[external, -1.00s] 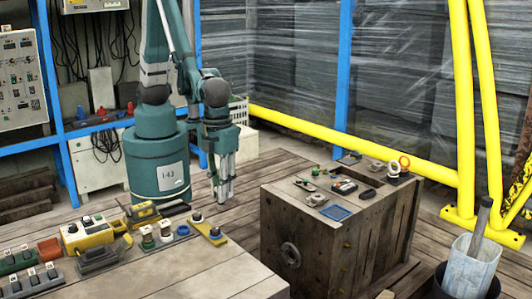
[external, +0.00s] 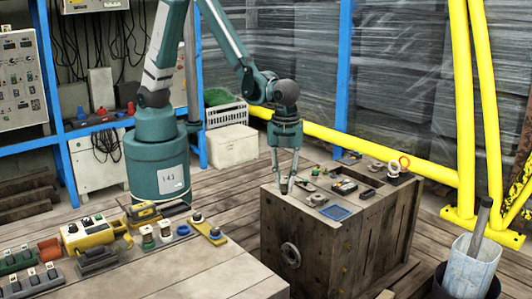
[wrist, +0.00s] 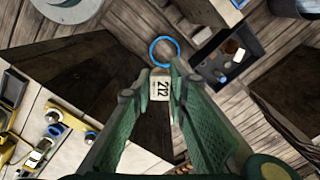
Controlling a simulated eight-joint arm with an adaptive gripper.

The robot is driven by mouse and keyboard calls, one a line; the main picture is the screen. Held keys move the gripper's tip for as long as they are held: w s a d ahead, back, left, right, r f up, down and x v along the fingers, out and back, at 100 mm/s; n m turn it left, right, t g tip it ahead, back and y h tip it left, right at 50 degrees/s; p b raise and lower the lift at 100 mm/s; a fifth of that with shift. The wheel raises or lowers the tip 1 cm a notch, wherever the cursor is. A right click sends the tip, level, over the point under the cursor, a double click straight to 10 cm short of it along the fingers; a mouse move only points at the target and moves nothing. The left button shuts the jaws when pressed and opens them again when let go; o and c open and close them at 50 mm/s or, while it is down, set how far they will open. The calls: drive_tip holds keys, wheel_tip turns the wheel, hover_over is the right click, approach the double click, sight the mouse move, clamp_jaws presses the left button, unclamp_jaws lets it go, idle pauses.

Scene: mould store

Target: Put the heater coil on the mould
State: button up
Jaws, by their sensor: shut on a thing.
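My gripper (external: 287,188) points down at the left edge of the wooden crate's top (external: 300,212). In the wrist view its two green fingers (wrist: 156,86) close on a small white piece (wrist: 160,88) with dark marks. A blue ring (wrist: 165,50) shows just beyond that piece; I cannot tell whether they are joined or whether this is the heater coil. The held piece is hard to make out in the external view. An orange ring (external: 404,162) stands by a white piece at the crate's far right corner. I cannot tell which thing is the mould.
A workbench (external: 200,270) at the front left carries a yellow box (external: 88,234) and connectors. A bin (external: 470,270) stands front right, and a yellow rail (external: 350,147) runs behind.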

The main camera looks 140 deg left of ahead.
drive_tip(key=s+a+f+n+b, duration=0.1)
drive_tip(key=s+a, duration=0.4)
drive_tip(key=a, duration=0.9)
drive_tip(key=s+a+f+n, duration=0.3)
drive_tip(key=s+a+n, duration=0.2)
drive_tip(key=a, duration=0.9)
drive_tip(key=s+a+f+n+b, duration=0.1)
drive_tip(key=s+a, duration=0.6)
drive_tip(key=a, duration=0.7)
drive_tip(key=shift+a+f+n+b, duration=0.35)
drive_tip(key=shift+f+n, duration=0.3)
drive_tip(key=shift+n, duration=0.65)
drive_tip(key=shift+f+b, duration=0.75)
drive_tip(key=shift+f, duration=2.4)
drive_tip(key=shift+f+b, duration=0.5)
drive_tip(key=shift+f, duration=1.35)
drive_tip(key=shift+f, duration=0.15)
